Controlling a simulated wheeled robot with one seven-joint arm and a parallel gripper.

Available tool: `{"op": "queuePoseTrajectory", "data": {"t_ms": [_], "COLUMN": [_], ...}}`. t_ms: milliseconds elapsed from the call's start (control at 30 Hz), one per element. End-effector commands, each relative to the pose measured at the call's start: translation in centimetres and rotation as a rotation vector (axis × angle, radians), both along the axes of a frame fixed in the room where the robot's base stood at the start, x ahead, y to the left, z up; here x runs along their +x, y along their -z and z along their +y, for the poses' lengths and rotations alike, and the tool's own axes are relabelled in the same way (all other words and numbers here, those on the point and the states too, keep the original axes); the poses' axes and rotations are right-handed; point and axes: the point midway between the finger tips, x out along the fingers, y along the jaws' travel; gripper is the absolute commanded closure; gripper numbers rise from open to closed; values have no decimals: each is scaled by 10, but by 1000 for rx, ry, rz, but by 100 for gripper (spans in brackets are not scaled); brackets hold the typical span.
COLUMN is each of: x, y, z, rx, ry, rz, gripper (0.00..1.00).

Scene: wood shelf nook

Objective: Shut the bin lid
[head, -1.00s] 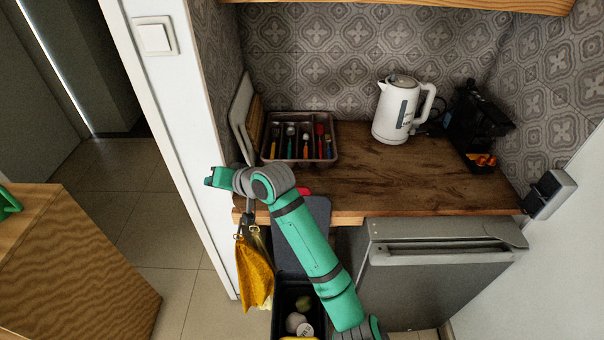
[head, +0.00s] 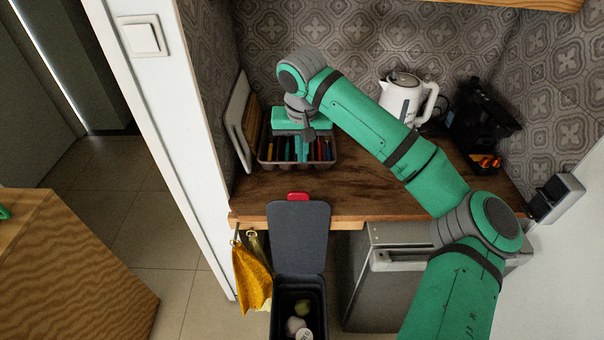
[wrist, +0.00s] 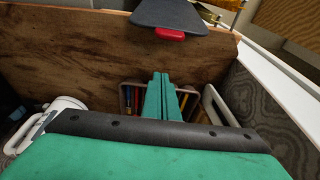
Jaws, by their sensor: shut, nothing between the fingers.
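The bin (head: 277,312) stands on the floor in front of the counter, with a few round items inside. Its dark grey lid (head: 299,238) is open, tipped up and back toward the counter's front edge. A red tab (head: 298,196) sits at the lid's top edge. In the wrist view the lid (wrist: 168,13) and its red tab (wrist: 169,34) show at the top. My gripper (head: 302,155) is shut and empty, pointing down above the cutlery tray, farther back than the lid. Its two green fingers (wrist: 161,78) lie together in the wrist view.
The cutlery tray (head: 266,155) is under my gripper. A white kettle (head: 396,98) and black coffee machine (head: 480,125) stand at the right. Cutting boards (head: 236,120) lean at the left. A yellow cloth (head: 250,277) hangs left of the bin. The counter's front strip (head: 375,195) is clear.

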Motion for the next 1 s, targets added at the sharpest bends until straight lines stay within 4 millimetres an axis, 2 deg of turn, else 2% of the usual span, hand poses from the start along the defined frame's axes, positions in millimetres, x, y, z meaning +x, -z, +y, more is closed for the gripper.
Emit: {"op": "queuePoseTrajectory", "data": {"t_ms": [167,400,633,800,1000], "x": [3,14,22,-2,-16], "y": [16,59,98,92,91], "z": [1,4,-2,-3,-3], "rx": [-3,-3,-2,-2,-1], "ry": [0,-4,3,3,3], "rz": [3,1,0,-2,-1], "gripper": [100,100,100,100,100]}}
